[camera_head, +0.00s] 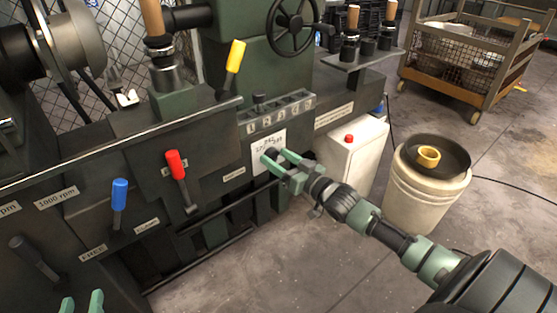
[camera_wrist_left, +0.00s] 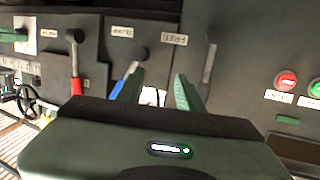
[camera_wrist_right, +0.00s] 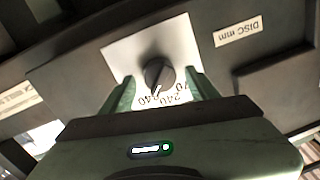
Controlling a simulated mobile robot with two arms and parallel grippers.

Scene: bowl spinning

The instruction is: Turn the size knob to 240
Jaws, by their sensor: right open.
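The size knob (camera_wrist_right: 158,74) is a dark round knob with a light pointer line, on a white dial plate (camera_wrist_right: 118,58) with printed numbers, some hidden. In the right wrist view its pointer slants down toward the printed numbers near 240. In the head view the white plate (camera_head: 261,161) is on the machine front. My right gripper (camera_head: 272,157) is open, its fingers on either side of the knob; I cannot tell if they touch it. My left gripper (camera_head: 82,304) is open and empty at the lower left edge, with its fingers apart in the left wrist view (camera_wrist_left: 157,90).
The machine front carries a red lever (camera_head: 177,166), a blue lever (camera_head: 119,195) and a yellow lever (camera_head: 235,56). A white box with a red button (camera_head: 349,139) and a white bucket (camera_head: 428,208) stand to the right. Open floor lies in front.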

